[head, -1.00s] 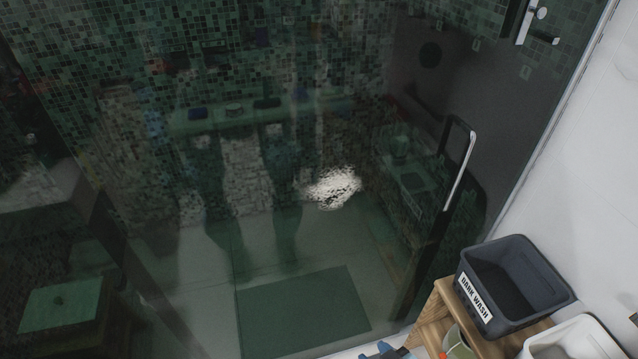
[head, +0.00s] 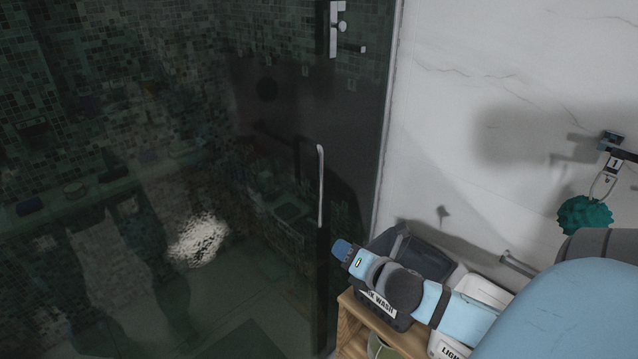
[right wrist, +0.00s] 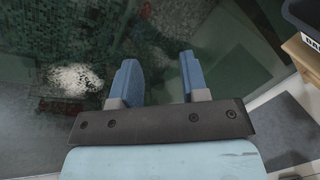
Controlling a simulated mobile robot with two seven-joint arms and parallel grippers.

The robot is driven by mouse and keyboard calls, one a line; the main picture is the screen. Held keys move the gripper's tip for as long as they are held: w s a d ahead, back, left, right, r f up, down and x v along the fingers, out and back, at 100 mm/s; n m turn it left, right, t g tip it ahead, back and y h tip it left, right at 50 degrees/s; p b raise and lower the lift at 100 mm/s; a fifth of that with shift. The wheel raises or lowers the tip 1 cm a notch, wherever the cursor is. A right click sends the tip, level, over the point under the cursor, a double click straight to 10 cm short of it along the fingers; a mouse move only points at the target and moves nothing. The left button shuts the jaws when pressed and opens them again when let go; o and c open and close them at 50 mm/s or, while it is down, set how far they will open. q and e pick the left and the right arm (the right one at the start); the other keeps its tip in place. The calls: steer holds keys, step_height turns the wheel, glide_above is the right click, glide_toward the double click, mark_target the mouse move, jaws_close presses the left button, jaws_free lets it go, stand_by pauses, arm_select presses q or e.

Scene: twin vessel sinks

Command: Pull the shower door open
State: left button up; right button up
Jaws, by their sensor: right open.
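The shower door (head: 290,110) is a dark, reflective glass panel and looks shut. Its vertical chrome handle (head: 320,186) stands near the door's right side in the head view. My right gripper (head: 343,250) reaches in from the right, below and just right of the handle in the picture, apart from it. In the right wrist view its two blue fingers (right wrist: 158,65) are spread with nothing between them, facing dark glass (right wrist: 165,25). I cannot make out the handle clearly in that view. My left gripper is not in view.
A dark wash bin (head: 410,255) and a white bin (head: 485,290) stand on a wooden stand (head: 358,318) beneath my right arm. A white marble wall (head: 480,60) lies right of the door. A teal sponge (head: 585,214) hangs on the wall at right.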

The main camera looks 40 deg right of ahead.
mark_target(322, 175)
steer(key=w+d+r+n+t+h+b, duration=0.1)
steer(key=w+d+r+n+t, duration=0.2)
steer(key=r+n, duration=0.6)
steer(key=w+d, duration=0.1)
steer(key=w, duration=0.3)
steer(key=w+d+r+p, duration=0.1)
steer(key=w, duration=0.3)
steer(key=w+d+p, duration=0.1)
steer(key=w, duration=0.3)
steer(key=shift+w+d+r, duration=0.1)
steer(key=shift+w+r, duration=0.1)
steer(key=shift+w, duration=0.1)
jaws_close()
